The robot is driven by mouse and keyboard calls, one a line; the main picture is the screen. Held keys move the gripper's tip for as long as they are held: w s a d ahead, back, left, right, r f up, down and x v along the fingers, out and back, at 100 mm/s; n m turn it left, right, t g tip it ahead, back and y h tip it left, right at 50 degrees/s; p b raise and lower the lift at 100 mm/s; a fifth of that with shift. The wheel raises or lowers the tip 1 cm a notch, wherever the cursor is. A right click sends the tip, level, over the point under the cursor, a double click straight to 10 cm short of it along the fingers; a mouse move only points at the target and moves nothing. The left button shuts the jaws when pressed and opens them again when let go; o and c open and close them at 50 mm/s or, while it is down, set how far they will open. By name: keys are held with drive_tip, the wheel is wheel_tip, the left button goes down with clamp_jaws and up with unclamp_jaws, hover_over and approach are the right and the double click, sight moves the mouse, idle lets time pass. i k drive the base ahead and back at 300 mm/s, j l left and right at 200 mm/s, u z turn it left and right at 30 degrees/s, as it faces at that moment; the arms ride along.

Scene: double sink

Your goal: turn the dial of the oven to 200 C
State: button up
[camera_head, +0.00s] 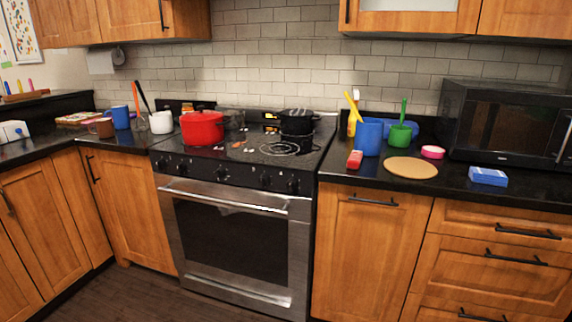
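The oven (235,235) is a stainless steel range with a dark glass door, standing between wooden cabinets. Its door is shut, with a bar handle (224,201) across the top. Several dark knobs sit along the black front panel (222,173) above the handle. One knob (265,180) is right of the middle and another (293,186) is near the right end. The knob markings are too small to read, so I cannot tell which is the oven dial or its setting. My gripper is not in view.
A red pot (202,129) and a black pot (297,122) stand on the cooktop. The right counter holds a blue cup (369,138), a green cup (400,137), a round tan board (410,167) and a microwave (505,122). The visible floor (128,294) before the oven is clear.

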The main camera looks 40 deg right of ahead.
sight(220, 173)
drive_tip(key=z, duration=0.35)
drive_tip(key=i+j+z, duration=0.4)
drive_tip(key=i+j, duration=1)
